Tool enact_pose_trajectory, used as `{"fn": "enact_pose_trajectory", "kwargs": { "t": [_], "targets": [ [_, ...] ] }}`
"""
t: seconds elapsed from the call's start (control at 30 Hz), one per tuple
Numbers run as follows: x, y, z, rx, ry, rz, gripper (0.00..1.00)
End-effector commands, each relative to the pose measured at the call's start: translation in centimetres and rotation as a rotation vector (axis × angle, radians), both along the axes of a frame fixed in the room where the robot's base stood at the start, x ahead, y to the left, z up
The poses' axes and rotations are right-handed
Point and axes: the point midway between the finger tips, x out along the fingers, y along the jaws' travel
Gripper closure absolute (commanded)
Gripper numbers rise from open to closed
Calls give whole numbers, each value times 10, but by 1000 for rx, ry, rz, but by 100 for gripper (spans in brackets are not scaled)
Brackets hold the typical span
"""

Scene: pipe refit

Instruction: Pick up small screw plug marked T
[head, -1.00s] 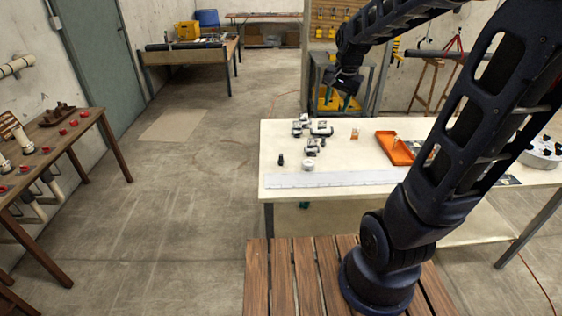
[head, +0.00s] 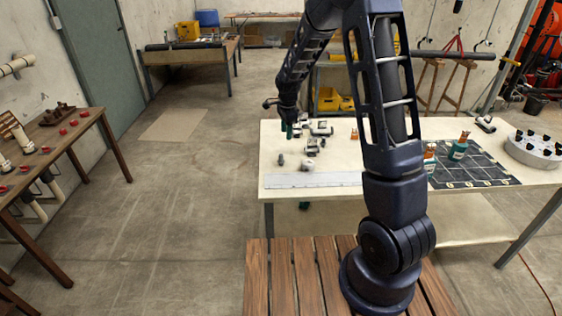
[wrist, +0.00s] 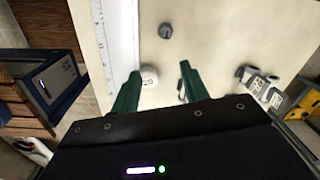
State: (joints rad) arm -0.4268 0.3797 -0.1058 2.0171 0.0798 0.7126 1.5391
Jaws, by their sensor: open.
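A white round cap (wrist: 149,75) with a faint mark on top lies on the pale table, partly behind one finger in the wrist view. A small dark grey plug (wrist: 165,30) stands beyond it; it also shows in the head view (head: 281,160). I cannot read a letter T on either piece. My gripper (wrist: 160,75) is open and empty, with its green fingers pointing down at the table. In the head view my gripper (head: 290,130) is over the table's left part, near the white pipe fittings.
White and grey pipe fittings (head: 320,129) lie close to my gripper. A white ruler strip (head: 312,180) runs along the front edge. A dark marked mat (head: 470,172) with bottles and a round white holder (head: 536,150) are on the right. My arm hides the table's middle.

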Motion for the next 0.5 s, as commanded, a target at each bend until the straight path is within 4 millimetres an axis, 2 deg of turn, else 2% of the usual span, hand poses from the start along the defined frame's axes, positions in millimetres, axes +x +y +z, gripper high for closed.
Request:
{"fn": "enact_pose_trajectory", "kwargs": {
  "t": [0.03, 0.2, 0.5],
  "targets": [
    [4, 7, -14, -7, 11, -25, 55],
    [13, 23, -43, -18, 27, -99, 55],
    [16, 28, -65, -23, 33, -128, 55]
  ]
}}
